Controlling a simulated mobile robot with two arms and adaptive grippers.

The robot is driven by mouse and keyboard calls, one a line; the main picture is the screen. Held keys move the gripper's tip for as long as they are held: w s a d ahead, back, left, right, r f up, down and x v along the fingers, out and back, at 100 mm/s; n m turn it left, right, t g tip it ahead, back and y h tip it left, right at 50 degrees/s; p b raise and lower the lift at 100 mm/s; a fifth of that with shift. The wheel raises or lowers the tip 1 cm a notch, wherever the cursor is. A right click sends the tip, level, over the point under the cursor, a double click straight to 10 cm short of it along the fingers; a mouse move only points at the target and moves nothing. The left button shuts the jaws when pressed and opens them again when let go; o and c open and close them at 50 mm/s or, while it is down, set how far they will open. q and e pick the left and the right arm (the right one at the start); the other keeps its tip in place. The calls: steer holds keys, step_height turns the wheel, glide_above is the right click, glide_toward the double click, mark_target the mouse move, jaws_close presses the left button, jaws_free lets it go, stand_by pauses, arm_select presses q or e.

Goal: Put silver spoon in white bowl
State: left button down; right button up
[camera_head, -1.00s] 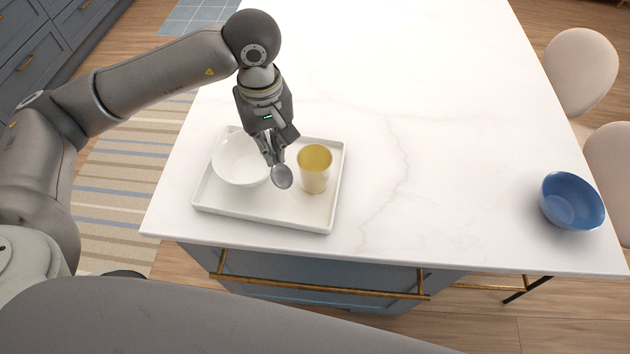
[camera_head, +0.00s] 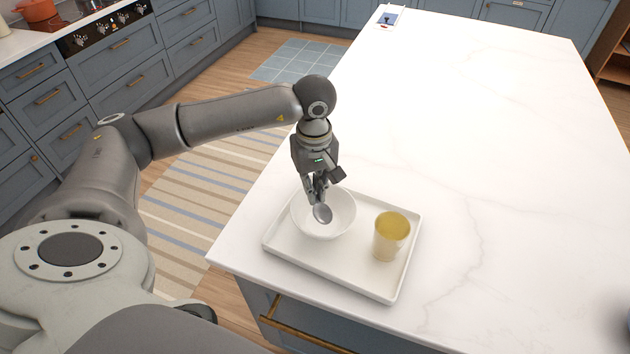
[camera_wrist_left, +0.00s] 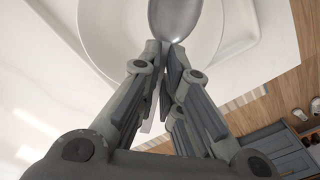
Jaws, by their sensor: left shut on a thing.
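My left gripper (camera_head: 316,196) is shut on the silver spoon (camera_head: 323,214), whose rounded end hangs below the fingers. The white bowl (camera_head: 342,227) stands on the left part of a white tray (camera_head: 341,276). Gripper and spoon are over the bowl in the head view; the exact height above it is hard to tell. In the left wrist view the spoon's end (camera_wrist_left: 175,18) shows beyond the fingertips (camera_wrist_left: 163,50), in front of the bowl (camera_wrist_left: 112,42). The spoon's handle is mostly hidden by the fingers. My right gripper is in neither view.
A yellow cup (camera_head: 389,238) stands on the tray, right of the bowl. The tray lies near the corner of the white marble counter (camera_head: 480,190), which is largely clear beyond it. A small dark-and-white item (camera_head: 388,17) sits at the far end.

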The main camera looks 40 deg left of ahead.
arm_select(q)
steer(key=shift+f, duration=0.55)
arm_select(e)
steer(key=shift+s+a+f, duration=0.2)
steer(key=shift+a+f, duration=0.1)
arm_select(q)
steer(key=c, duration=1.5)
jaws_free()
step_height(320, 180, up, 12)
steer(key=shift+r, duration=0.1)
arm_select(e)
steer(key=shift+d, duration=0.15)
